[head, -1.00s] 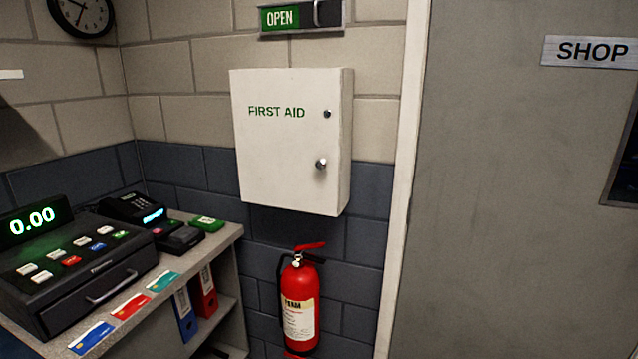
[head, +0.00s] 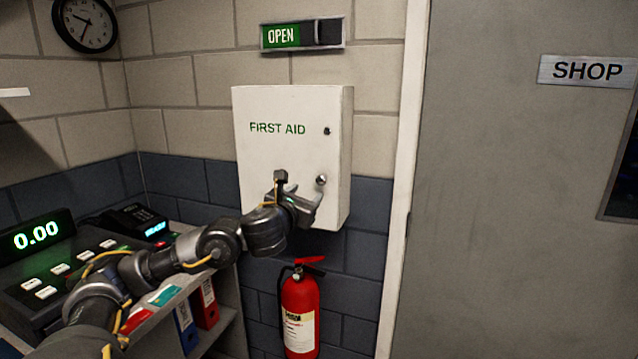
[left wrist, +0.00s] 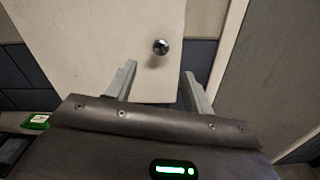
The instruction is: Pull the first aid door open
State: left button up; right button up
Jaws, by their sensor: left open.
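The white first aid cabinet (head: 270,155) hangs on the block wall, its door shut. A round metal knob (head: 321,180) sits on the right side of the door, with a small dark lock (head: 327,131) above it. My left gripper (head: 300,192) is open in front of the lower right of the door, just left of and below the knob in the head view. In the left wrist view the knob (left wrist: 160,46) shows ahead of the two spread fingers (left wrist: 158,88), between their lines and apart from them. My right gripper is not in view.
A red fire extinguisher (head: 300,310) hangs below the cabinet. A counter with a cash register (head: 40,270) and binders (head: 205,303) stands at left, under my left arm. A grey door (head: 500,200) with a light frame is at right.

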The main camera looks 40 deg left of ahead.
aim_at(320, 181)
pick_arm(q)
jog(key=p+x, duration=0.2)
jog(key=x, duration=0.6)
jog(key=shift+w+a+r, duration=0.1)
jog(key=shift+w+a, duration=0.05)
jog(key=shift+w, duration=0.15)
jog(key=shift+x, duration=0.85)
grip_shut()
